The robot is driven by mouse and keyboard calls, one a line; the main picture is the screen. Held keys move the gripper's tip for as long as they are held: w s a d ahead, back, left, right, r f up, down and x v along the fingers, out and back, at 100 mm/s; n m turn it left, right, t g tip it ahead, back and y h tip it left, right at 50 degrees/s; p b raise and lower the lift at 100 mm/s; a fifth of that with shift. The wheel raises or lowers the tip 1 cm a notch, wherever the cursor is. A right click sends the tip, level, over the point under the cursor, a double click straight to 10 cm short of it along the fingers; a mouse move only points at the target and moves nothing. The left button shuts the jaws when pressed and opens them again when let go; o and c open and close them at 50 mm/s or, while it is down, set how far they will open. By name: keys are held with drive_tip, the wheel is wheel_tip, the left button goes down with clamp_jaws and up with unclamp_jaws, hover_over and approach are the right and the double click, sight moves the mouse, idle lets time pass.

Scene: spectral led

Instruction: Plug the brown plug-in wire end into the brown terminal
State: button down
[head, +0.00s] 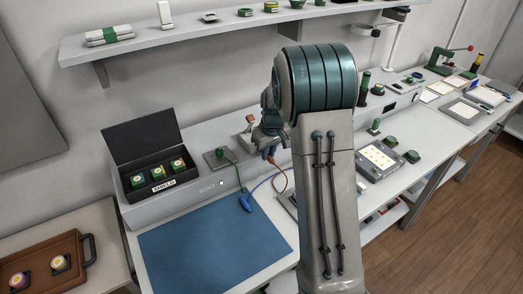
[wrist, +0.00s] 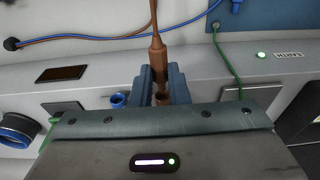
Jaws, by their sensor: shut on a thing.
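In the wrist view the brown plug-in wire end (wrist: 158,55) stands between the two blue-grey fingers of my gripper (wrist: 161,88), which is shut on it. Its brown wire (wrist: 154,14) runs off toward the top of the picture. More brown shows low between the fingers; I cannot tell whether it is the plug's tip or the brown terminal. In the head view my gripper (head: 268,143) is over the grey bench ledge, partly hidden by my arm. A small brown piece (head: 250,118) shows just left of it.
A blue terminal (wrist: 118,99) is left of the fingers. A green wire (wrist: 230,60) runs at right. A black box (head: 150,160) stands left on the ledge.

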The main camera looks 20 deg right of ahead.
drive_tip(key=shift+w+a, duration=0.15)
drive_tip(key=shift+w, duration=0.35)
drive_tip(key=shift+w+a, duration=0.15)
drive_tip(key=shift+w, duration=0.35)
drive_tip(key=c, duration=1.3)
unclamp_jaws()
drive_tip(key=shift+r, duration=0.1)
drive_tip(key=r, duration=0.4)
drive_tip(key=s+r+b, duration=0.1)
drive_tip(key=r, duration=0.4)
drive_tip(key=s+r, duration=0.1)
drive_tip(key=r, duration=0.3)
drive_tip(key=shift+d+r+b, duration=0.25)
drive_tip(key=shift+d+b, duration=0.05)
drive_tip(key=shift+b, duration=0.05)
